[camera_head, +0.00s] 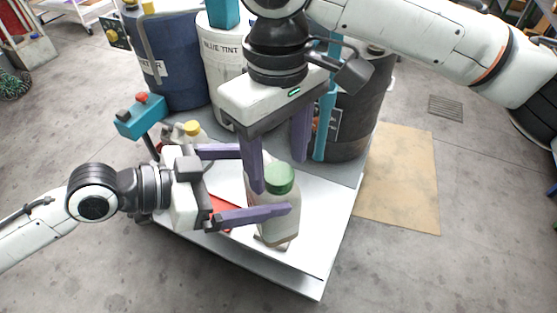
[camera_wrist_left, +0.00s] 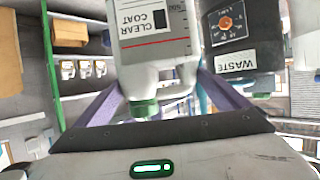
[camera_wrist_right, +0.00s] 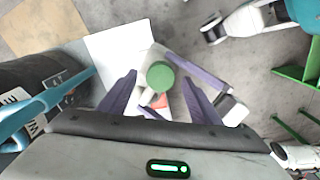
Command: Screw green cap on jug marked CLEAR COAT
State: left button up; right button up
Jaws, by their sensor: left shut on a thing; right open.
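The jug marked CLEAR COAT (camera_wrist_left: 153,55) is a pale bottle, and it also shows in the head view (camera_head: 278,222). Its label appears upside down in the left wrist view. The green cap (camera_head: 280,177) sits on top of the jug's neck, and it shows in the left wrist view (camera_wrist_left: 144,108) and from above in the right wrist view (camera_wrist_right: 160,76). Whether it is tight cannot be told. My left gripper (camera_head: 268,183) is shut around the jug from the left. My right gripper (camera_head: 278,165) points down over the cap, fingers apart and empty.
A white bucket marked BLUE TINT (camera_head: 218,62), a dark blue drum (camera_head: 172,70) and a dark WASTE bin (camera_head: 350,118) stand behind. A yellow-capped container (camera_head: 191,130) is behind my left gripper. The white tabletop (camera_head: 318,205) is clear to the right of the jug.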

pick_arm(q)
jog(key=shift+r, duration=0.15)
pick_arm(e)
notch_tip(320, 180, up, 11)
jog(key=shift+w, duration=0.1)
dwell(0.5)
